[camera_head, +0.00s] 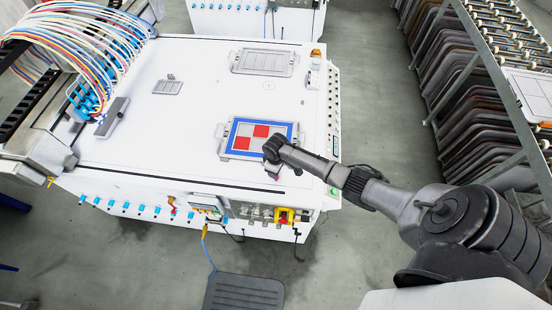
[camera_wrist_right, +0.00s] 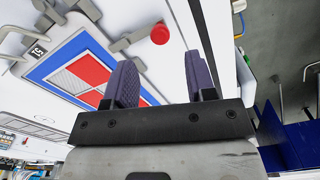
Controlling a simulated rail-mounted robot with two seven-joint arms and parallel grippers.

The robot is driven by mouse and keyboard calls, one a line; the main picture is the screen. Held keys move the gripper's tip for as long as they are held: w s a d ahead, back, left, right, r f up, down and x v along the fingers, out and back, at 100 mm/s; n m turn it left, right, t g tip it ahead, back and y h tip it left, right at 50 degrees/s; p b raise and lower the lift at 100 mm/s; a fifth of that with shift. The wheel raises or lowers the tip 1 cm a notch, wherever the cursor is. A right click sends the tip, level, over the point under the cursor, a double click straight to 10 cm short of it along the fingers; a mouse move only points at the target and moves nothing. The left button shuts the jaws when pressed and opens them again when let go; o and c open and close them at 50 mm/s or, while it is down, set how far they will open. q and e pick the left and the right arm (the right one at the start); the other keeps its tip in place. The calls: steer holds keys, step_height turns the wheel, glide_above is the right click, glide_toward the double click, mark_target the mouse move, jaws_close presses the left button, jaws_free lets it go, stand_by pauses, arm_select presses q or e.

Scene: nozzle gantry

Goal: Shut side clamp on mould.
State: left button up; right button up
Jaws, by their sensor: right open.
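The mould (camera_head: 231,146), a grey frame with blue border and red and white squares, lies flat on the white table. In the right wrist view the mould (camera_wrist_right: 62,62) is at upper left. A grey side clamp (camera_wrist_right: 128,40) sits at its edge, with a round red knob (camera_wrist_right: 160,33) beside it. I cannot tell whether the clamp is shut. My right gripper (camera_head: 272,161) is over the mould's right front edge; its fingers are hidden in the head view. In the wrist view the right gripper (camera_wrist_right: 162,82) is open and empty, the knob showing beyond the finger gap. My left gripper is out of view.
An empty grey frame (camera_head: 265,62) and a small grey plate (camera_head: 167,87) lie on the table (camera_head: 150,130). Coloured hoses (camera_head: 100,35) run to a nozzle head at the left. A rack (camera_head: 460,90) stands at the right. The table's middle is clear.

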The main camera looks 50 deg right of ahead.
step_height(320, 180, up, 8)
stand_by(0.4)
stand_by(0.6)
